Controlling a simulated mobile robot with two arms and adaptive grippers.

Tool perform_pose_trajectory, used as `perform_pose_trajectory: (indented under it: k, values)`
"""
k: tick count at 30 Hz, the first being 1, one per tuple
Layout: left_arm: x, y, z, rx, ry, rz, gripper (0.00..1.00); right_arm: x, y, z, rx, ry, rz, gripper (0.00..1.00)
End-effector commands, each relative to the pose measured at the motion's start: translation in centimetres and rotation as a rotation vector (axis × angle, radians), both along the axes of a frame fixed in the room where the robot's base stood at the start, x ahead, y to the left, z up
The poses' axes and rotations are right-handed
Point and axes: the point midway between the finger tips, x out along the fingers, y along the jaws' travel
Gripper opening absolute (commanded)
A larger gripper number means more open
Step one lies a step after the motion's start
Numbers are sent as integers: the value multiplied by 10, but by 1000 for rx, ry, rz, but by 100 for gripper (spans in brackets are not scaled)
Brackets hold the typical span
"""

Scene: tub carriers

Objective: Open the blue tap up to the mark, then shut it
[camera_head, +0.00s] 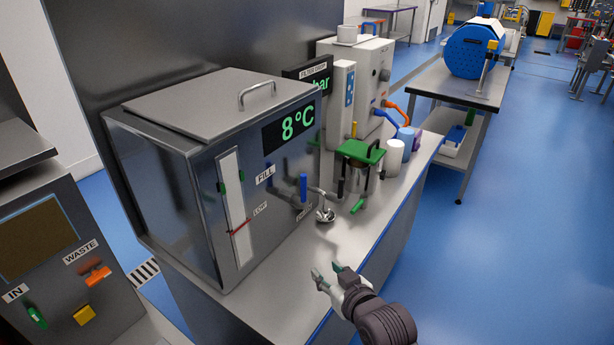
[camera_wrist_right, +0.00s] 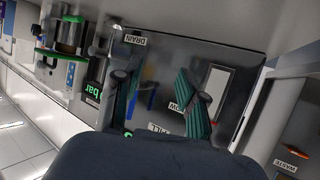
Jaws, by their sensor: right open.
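The blue tap (camera_head: 303,187) is an upright blue handle on the front of the steel tank (camera_head: 165,200), right of the FILL label. A metal spout (camera_head: 325,214) shows beside it. A sight gauge (camera_head: 234,205) with a red mark (camera_head: 239,226) is on the tank front, left of the tap. My right gripper (camera_head: 328,274) is open and empty over the bench, in front of and below the tap, apart from it. In the right wrist view its fingers (camera_wrist_right: 155,85) are spread toward the tank front, with a blue part (camera_wrist_right: 151,97) seen between them. My left gripper is out of view.
A green-topped holder (camera_head: 360,152), white cups (camera_head: 394,157) and a white machine (camera_head: 372,75) with hoses stand farther along the bench. A panel with an orange WASTE tap (camera_head: 97,275) is at the lower left. The bench in front of the tank (camera_head: 275,305) is clear.

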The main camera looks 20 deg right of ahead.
Motion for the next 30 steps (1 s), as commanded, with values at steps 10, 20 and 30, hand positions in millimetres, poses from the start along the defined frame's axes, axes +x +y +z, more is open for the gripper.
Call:
perform_pose_trajectory:
  k: [10, 20, 30]
  values:
    - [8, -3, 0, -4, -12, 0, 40, 53, -8, 124, 53, -412, -27, 41]
    - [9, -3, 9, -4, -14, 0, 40, 105, -5, 127, 56, -416, -27, 41]
    - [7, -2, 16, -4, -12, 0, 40, 169, 0, 125, 54, -414, -27, 41]
